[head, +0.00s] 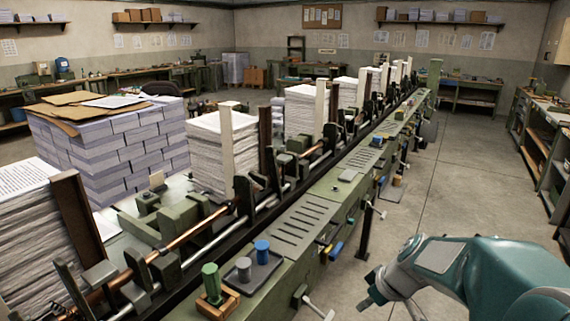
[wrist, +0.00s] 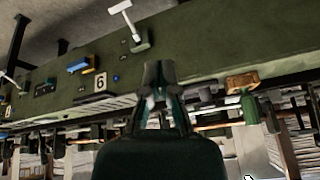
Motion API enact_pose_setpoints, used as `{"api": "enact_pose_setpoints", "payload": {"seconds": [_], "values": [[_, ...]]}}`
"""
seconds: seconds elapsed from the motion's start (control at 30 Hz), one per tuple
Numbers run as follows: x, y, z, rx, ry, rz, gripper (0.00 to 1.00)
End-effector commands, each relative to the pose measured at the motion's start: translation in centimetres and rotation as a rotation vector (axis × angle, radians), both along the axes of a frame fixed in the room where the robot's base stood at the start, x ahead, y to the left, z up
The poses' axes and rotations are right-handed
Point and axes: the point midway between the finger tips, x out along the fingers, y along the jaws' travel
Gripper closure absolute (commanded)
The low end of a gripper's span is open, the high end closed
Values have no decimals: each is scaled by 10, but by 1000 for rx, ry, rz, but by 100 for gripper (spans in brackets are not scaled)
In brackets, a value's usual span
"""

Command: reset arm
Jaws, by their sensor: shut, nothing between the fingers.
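My arm reaches in from the lower right of the head view, in front of the long green machine (head: 310,215). My gripper (head: 366,303) is at the arm's left end, over the floor beside the machine, holding nothing. In the wrist view my gripper (wrist: 158,72) is shut, with its fingers together. The machine's green side panel (wrist: 210,55) fills much of that view, with a number 6 plate (wrist: 101,82) left of the fingers. I see no contact between my gripper and the machine.
A green peg on a wooden block (head: 213,285), a grey tray (head: 252,270) and a blue cylinder (head: 262,252) stand on the machine's near end. Levers (head: 372,208) stick out from its side. Paper stacks (head: 208,150) line its far side. The floor aisle (head: 460,180) is clear.

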Motion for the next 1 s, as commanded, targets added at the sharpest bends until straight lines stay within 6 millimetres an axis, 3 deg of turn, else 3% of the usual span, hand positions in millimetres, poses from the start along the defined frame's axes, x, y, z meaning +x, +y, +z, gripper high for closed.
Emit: {"api": "enact_pose_setpoints", "payload": {"seconds": [0.1,0.3,0.6,0.8,1.0], "values": [[-29,11,28,-27,9,-79,100],[-78,22,62,-67,14,-241,100],[-151,24,91,-94,-36,-521,100],[-181,19,97,-85,-79,-667,100],[-187,18,97,-80,-87,-699,100]]}}
